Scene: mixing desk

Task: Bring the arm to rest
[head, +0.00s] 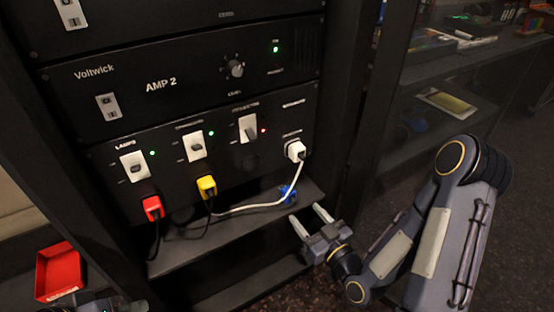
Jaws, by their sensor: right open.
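My right arm comes in from the lower right, and its gripper (312,221) is open and empty. It sits in front of the rack shelf, to the right below the plug panel, apart from the plugs. A small part of what may be my left arm shows at the bottom left edge; its fingers cannot be made out. The panel holds a red plug (152,207), a yellow plug (207,187) and a white plug (295,150), each in a socket under the switches. A white cable (248,207) runs down from the white plug to the shelf.
The black rack (345,100) has a shelf (185,255) below the panel. A red tray (59,272) stands at the lower left. A dark cabinet with a yellow item (448,102) is at the right.

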